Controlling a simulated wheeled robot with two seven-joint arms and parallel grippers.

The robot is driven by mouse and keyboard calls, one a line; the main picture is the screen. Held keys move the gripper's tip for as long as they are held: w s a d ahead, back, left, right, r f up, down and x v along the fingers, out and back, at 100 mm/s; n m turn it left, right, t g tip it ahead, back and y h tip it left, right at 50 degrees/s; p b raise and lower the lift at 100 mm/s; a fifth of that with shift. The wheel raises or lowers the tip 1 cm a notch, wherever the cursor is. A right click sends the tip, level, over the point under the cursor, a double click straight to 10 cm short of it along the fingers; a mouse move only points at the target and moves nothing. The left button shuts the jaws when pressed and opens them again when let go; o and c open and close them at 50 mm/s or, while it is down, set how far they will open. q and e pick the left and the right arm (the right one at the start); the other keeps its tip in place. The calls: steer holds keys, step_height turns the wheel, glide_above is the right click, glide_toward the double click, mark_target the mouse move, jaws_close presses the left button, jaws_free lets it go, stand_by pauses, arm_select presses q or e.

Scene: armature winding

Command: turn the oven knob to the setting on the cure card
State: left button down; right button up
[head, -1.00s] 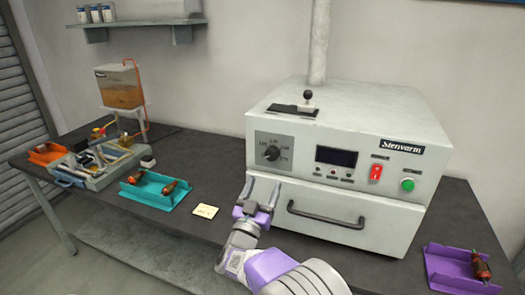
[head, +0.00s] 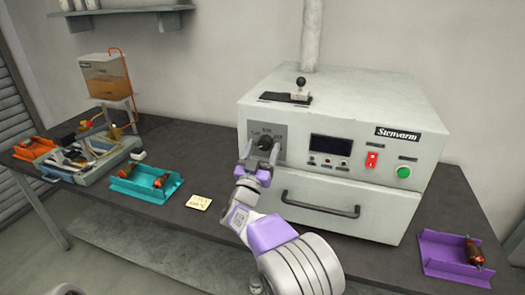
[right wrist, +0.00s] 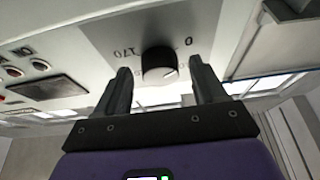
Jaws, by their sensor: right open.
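The oven (head: 345,100) stands on the dark bench, with a black round knob (head: 265,142) on the left of its front, inside a grey dial plate. My right gripper (head: 262,150) is open in front of the knob. In the right wrist view, the knob (right wrist: 158,66) shows between the two open fingers (right wrist: 160,75), with a gap on each side.
A drawer handle (head: 318,207) sticks out below the knob. A display (head: 330,146), a red switch (head: 371,160) and a green button (head: 403,172) are to its right. A teal tray (head: 125,183) and a purple tray (head: 440,262) hold wound parts.

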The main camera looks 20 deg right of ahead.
steer(key=shift+c, duration=0.4)
steer(key=c, duration=1)
steer(key=shift+o, duration=0.2)
